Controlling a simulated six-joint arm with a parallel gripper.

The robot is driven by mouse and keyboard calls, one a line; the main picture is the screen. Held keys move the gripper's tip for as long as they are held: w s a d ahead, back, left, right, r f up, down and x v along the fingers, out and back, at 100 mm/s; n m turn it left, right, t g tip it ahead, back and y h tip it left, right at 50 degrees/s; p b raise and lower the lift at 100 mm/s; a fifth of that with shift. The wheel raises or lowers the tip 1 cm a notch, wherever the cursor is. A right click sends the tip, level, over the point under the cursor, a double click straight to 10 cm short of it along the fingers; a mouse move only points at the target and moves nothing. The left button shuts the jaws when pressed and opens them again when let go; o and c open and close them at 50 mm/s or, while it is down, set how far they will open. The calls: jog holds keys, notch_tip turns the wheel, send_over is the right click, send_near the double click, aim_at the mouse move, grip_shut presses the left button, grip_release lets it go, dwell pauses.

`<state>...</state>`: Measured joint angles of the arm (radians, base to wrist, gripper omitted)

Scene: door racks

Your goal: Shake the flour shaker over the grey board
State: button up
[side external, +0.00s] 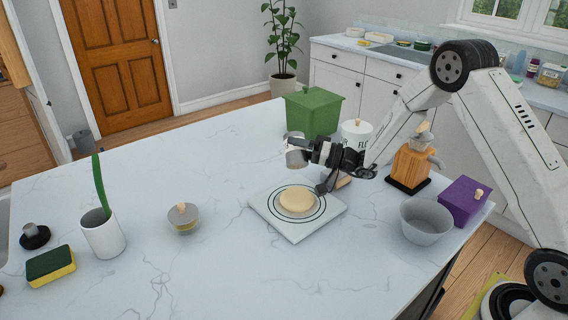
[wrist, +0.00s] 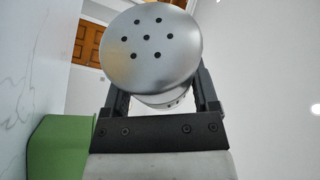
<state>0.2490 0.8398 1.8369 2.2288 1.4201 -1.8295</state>
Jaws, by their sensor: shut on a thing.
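My gripper (side external: 303,146) is shut on the flour shaker (side external: 296,158), a metal and white cylinder, and holds it in the air above the far side of the grey board. The wrist view shows the shaker's round silver lid (wrist: 152,45) with several holes, facing the camera between the two jaws. The board (side external: 298,234) is a pale grey square with dark rings. A round, flat piece of dough (side external: 297,201) lies on its middle. I cannot tell whether any flour is on it.
A green bin (side external: 313,111) and a white lettered canister (side external: 356,134) stand behind my gripper.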

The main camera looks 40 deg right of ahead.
jog(key=shift+f, duration=0.25)
jog(key=shift+r, duration=0.1)
jog(key=shift+r, duration=1.45)
